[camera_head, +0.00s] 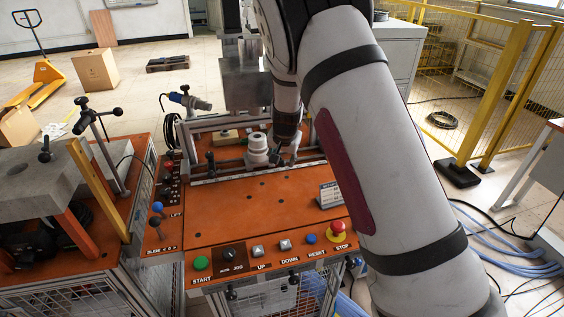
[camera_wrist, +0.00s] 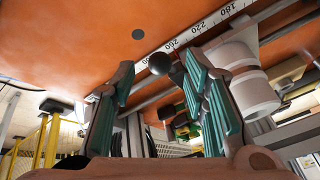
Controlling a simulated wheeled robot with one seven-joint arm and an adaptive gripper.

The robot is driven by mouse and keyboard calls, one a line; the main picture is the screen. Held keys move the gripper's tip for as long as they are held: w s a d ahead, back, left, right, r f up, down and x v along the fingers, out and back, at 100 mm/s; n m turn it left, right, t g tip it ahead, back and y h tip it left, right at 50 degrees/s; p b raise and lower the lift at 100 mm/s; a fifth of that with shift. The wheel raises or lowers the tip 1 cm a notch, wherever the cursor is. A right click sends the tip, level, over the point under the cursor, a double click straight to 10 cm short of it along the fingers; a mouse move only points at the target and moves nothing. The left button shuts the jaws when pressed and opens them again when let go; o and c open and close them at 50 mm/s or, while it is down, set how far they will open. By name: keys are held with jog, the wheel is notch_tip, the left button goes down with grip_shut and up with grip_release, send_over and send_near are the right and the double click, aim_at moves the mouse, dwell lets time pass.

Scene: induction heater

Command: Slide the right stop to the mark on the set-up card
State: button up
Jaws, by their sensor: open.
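My gripper (camera_head: 285,154) is at the rail along the back of the orange table, just right of the white round part. In the wrist view my gripper (camera_wrist: 159,70) is open, with one finger on either side of a black ball knob (camera_wrist: 160,64), seemingly the right stop's. The stop's body is mostly hidden by the fingers; I cannot tell whether they touch it. A printed scale (camera_wrist: 205,27) runs along the rail, with 180, 220 and 260 readable. The set-up card (camera_head: 329,195) stands at the table's right side; its writing is too small to read.
The white stepped cylinder (camera_head: 258,145) stands close to my gripper and also shows in the wrist view (camera_wrist: 243,75). Another black-knobbed stop (camera_head: 210,158) is at the rail's left. Buttons, including the red stop button (camera_head: 337,228), line the front.

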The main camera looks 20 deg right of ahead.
jog(key=shift+x, duration=1.3)
jog(key=shift+c, duration=0.6)
jog(key=shift+r, duration=0.1)
grip_shut()
jog(key=shift+d+b, duration=0.75)
jog(key=shift+d, duration=2.3)
jog(key=shift+o, duration=0.6)
grip_release()
